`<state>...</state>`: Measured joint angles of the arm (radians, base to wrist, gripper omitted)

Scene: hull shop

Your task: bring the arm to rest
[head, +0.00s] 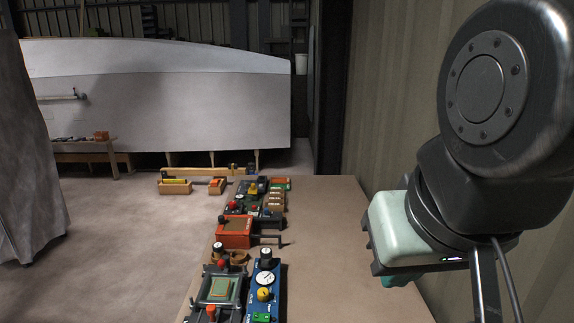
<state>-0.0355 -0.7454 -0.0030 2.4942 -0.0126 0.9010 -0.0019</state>
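My arm hangs in from the upper right of the head view, with a large dark round joint nearest the camera. My gripper (392,235) is at its lower end, a pale green and dark housing seen from close up. It is in the air over the right side of the workbench (335,235), beside the wall. Its fingers do not show clearly, so I cannot tell whether it is open or shut. I see nothing held in it.
The bench's right half is clear. A corrugated wall (395,95) runs close on the right. A pale hull (165,105) stands behind.

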